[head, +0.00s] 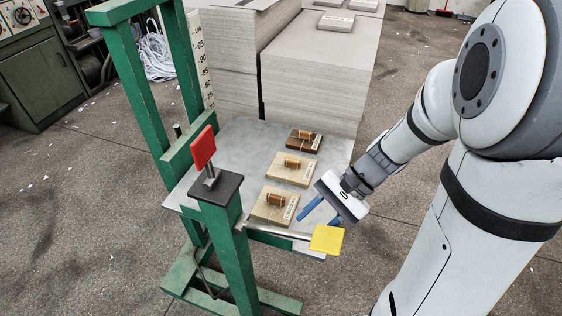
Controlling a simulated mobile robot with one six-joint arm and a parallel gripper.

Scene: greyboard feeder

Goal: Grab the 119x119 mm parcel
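Three flat square parcels, each with a small wooden handle block on top and a printed edge label, lie in a row on the grey feeder table (235,145). The far parcel (293,146) is dark brown. The middle parcel (278,176) and the near parcel (264,212) are light tan. The labels are too small to read, so I cannot tell which one is 119x119 mm. My gripper (318,215), with blue fingers, is open and empty. It is just right of the near parcel, over the table's right edge, apart from the parcels.
A green frame (135,90) with a ruler scale stands at the table's left. A red plate (202,147) on a post and a yellow plate (327,239) on a rod flank the near edge. Tall greyboard stacks (312,95) stand behind. The table's left part is clear.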

